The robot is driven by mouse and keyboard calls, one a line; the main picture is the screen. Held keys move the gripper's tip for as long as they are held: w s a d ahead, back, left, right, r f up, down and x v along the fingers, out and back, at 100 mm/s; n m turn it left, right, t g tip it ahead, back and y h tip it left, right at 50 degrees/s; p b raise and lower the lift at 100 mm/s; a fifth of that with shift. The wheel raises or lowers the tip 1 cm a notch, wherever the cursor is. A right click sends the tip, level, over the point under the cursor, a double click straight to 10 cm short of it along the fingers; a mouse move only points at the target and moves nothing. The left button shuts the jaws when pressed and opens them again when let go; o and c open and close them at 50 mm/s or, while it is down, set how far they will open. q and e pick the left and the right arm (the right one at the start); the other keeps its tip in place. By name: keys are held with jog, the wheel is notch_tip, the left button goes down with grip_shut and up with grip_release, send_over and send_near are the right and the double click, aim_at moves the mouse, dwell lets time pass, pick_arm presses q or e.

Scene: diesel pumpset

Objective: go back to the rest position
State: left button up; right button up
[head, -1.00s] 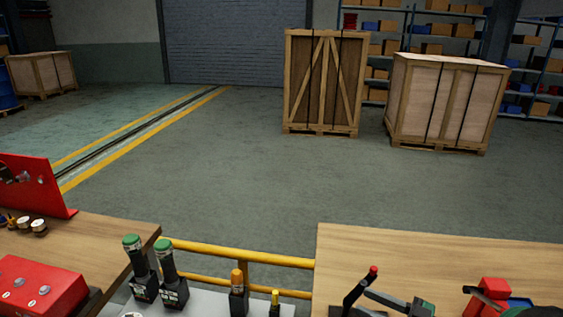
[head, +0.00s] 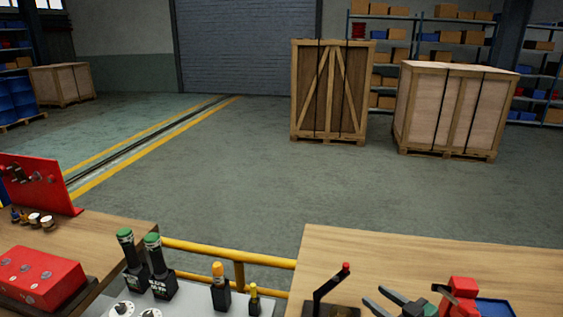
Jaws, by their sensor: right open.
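My right gripper (head: 376,298) is low in the head view, over the right wooden bench (head: 430,255). Its two dark fingers are spread apart with nothing visible between them. It is right of a black lever with a red tip (head: 345,267) and left of a red device (head: 461,291). The bottom edge of the picture cuts off part of it. My left gripper is not in view.
A grey console with green-topped levers (head: 153,240) and an orange-topped lever (head: 218,270) stands in front. A red box (head: 40,277) sits on the left bench. A yellow rail (head: 230,250) runs behind. Open floor leads to wooden crates (head: 330,92).

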jog(key=s+d+f+m+g+h+p, duration=0.1)
jog(key=s+d+f+m+g+h, duration=0.1)
jog(key=s+f+m+g+h, duration=0.4)
jog(key=s+a+f+g, duration=0.1)
jog(key=s+a, duration=0.1)
jog(key=s, duration=0.3)
jog(key=s+a+f+g, duration=0.1)
jog(key=s+a+g, duration=0.1)
jog(key=s, duration=0.4)
jog(key=s+a+f+m+g+h, duration=0.1)
jog(key=s+a, duration=0.1)
jog(key=s, duration=0.4)
jog(key=shift+s+a+g, duration=0.15)
jog(key=shift+a+g, duration=0.15)
jog(key=shift+a, duration=0.1)
jog(key=shift+s+d+f, duration=0.1)
jog(key=shift+s, duration=0.05)
jog(key=shift+w+d+f, duration=0.15)
jog(key=shift+w+d, duration=0.05)
jog(key=shift+d, duration=0.4)
jog(key=shift+a, duration=0.5)
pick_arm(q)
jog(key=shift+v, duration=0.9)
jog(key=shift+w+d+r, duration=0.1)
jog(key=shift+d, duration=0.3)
pick_arm(e)
jog(key=shift+d, duration=0.35)
